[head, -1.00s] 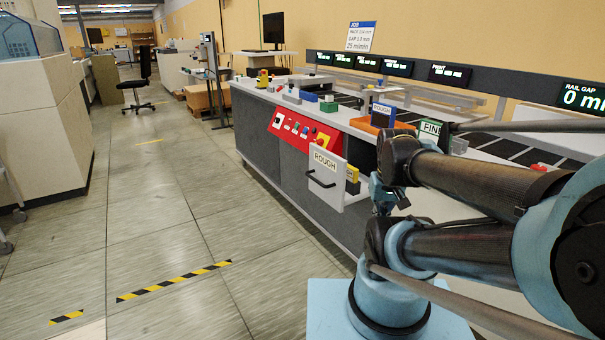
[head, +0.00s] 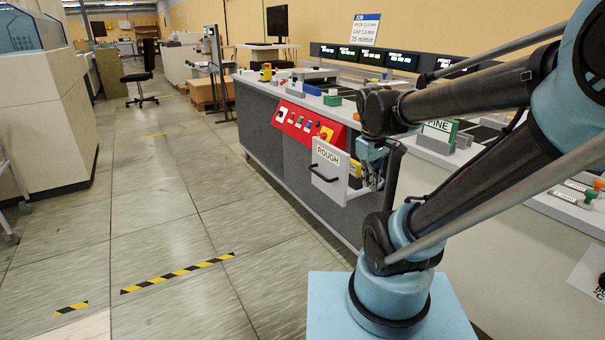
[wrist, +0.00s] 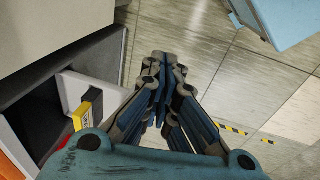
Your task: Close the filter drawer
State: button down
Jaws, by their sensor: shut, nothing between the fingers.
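The filter drawer (head: 328,176), a white front labelled ROUGH with a dark bar handle (head: 323,174), stands out from the dark cabinet below the red panel. In the wrist view a white drawer part (wrist: 110,98) shows at the left, with a yellow-and-black filter block (wrist: 88,118) beside a dark opening. My gripper (wrist: 165,62) is shut and empty, to the right of that white part in the wrist view.
The red control panel (head: 300,123) sits above and left of the drawer. A green FINE block (head: 440,130) stands on the machine top behind my arm. The tiled floor left of the machine is clear, with yellow-and-black tape (head: 178,272) on it.

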jog(key=w+a+r+n, duration=0.2)
jog(key=w+a+n, duration=0.3)
jog(key=w, duration=0.3)
jog(key=w+a+f+n+h, duration=0.15)
jog(key=w+a+n, duration=0.25)
jog(key=a, duration=0.4)
jog(key=w+a+f+n+t+h, duration=0.1)
jog(key=w+a+f+n, duration=0.1)
jog(key=w+a+n, duration=0.4)
jog(key=w+a+f+n+h, duration=0.1)
jog(key=w+a+n, duration=0.2)
jog(key=a, duration=0.6)
jog(key=w+d+f, duration=0.4)
jog(key=d+f, duration=0.3)
jog(key=f, duration=0.1)
jog(key=shift+w+d, duration=0.15)
jog(key=shift+w, duration=0.05)
jog(key=shift+f, duration=0.1)
